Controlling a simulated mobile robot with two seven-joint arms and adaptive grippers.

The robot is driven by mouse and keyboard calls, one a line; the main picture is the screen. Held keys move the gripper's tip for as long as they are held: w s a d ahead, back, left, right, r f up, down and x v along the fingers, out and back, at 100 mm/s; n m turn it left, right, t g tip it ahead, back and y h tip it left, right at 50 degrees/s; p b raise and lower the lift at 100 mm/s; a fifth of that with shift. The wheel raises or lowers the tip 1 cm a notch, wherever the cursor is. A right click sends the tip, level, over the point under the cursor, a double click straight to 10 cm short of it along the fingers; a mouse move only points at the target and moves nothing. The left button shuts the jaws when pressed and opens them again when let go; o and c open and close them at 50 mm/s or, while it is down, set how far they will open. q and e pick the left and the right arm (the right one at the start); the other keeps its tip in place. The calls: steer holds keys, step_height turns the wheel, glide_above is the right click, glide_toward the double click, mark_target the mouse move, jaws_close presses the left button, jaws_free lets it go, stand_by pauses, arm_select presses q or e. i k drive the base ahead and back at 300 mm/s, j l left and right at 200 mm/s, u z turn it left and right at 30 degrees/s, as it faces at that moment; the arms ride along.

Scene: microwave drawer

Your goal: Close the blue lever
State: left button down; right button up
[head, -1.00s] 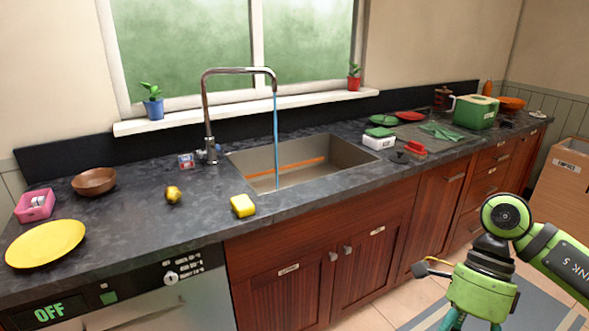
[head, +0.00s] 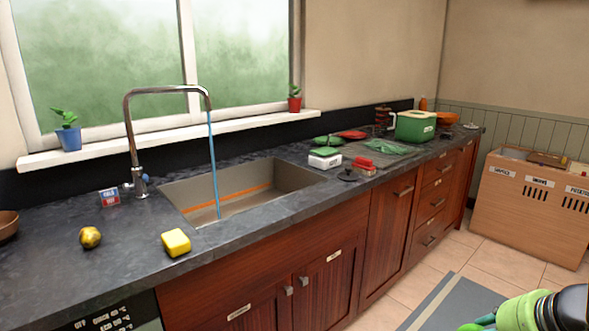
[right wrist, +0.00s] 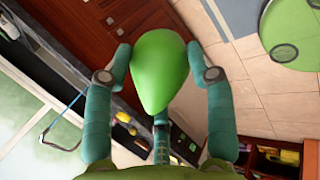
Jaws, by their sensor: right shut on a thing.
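The chrome faucet (head: 129,130) stands behind the sink (head: 250,207), and a blue stream of water runs from its spout into the basin. A small blue part, apparently the blue lever (head: 145,179), shows at the faucet's base; its exact position is too small to tell. The faucet also shows sideways at the left of the right wrist view (right wrist: 43,138). My left gripper is not in view.
A yellow sponge (head: 176,242) and a yellowish round item (head: 90,237) lie on the dark counter (head: 50,270) near the sink. A wooden labelled bin (head: 520,220) stands on the tiled floor (head: 420,280), which has clear room.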

mark_target(145, 178)
steer(key=i+j, duration=0.15)
steer(key=i, duration=0.65)
steer(key=i+j, duration=0.1)
steer(key=i, duration=0.7)
